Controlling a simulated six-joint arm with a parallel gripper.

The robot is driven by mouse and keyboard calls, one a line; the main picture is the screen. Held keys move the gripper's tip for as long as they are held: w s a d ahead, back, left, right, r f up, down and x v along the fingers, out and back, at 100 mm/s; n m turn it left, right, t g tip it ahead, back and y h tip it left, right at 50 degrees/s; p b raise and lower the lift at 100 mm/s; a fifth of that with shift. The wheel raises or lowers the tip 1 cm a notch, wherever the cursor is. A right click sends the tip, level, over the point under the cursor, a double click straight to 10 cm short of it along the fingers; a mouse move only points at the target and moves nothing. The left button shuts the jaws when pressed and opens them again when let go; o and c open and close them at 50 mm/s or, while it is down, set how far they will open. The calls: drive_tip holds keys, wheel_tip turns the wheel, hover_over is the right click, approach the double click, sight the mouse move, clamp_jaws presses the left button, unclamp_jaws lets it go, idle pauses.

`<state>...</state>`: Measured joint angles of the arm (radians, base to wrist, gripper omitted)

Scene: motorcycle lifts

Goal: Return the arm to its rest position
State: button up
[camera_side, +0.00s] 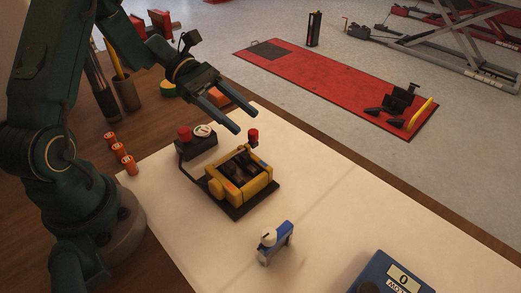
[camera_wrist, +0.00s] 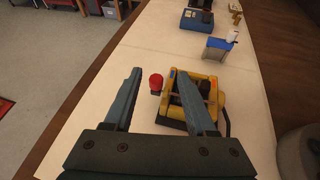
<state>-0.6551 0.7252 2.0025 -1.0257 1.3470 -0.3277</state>
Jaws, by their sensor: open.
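My gripper (camera_side: 223,119) is open and empty, held in the air above the work table's far side. In the wrist view its two fingers (camera_wrist: 157,88) stand well apart with nothing between them that they touch. A yellow machine (camera_side: 241,175) on a dark base sits on the white mat, below and in front of the fingers; it also shows in the wrist view (camera_wrist: 209,86), partly behind the right finger. A red knob (camera_side: 253,135) stands at the machine's far corner and shows between the fingers in the wrist view (camera_wrist: 156,81).
A small blue and white object (camera_side: 276,243) and a blue box with a display (camera_side: 388,275) stand on the white mat (camera_side: 335,215). A black box with a red button (camera_side: 185,133), several orange cylinders (camera_side: 124,158) and a tool cup (camera_side: 126,91) are near my arm. A red lift (camera_side: 320,80) lies on the floor beyond.

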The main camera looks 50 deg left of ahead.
drive_tip(key=s+d+r+m+g+y, duration=0.3)
drive_tip(key=s+d+r+m+y, duration=0.2)
drive_tip(key=s+d+r+m, duration=0.4)
drive_tip(key=s+a+f+m+t+y, duration=0.2)
drive_tip(key=s+a+m+t+y, duration=0.2)
drive_tip(key=a+m+y, duration=0.3)
drive_tip(key=m+t, duration=0.1)
drive_tip(key=m, duration=0.3)
drive_tip(key=shift+s+a+t+y, duration=0.25)
drive_tip(key=shift+s+t+y, duration=0.05)
drive_tip(key=shift+s+y, duration=0.1)
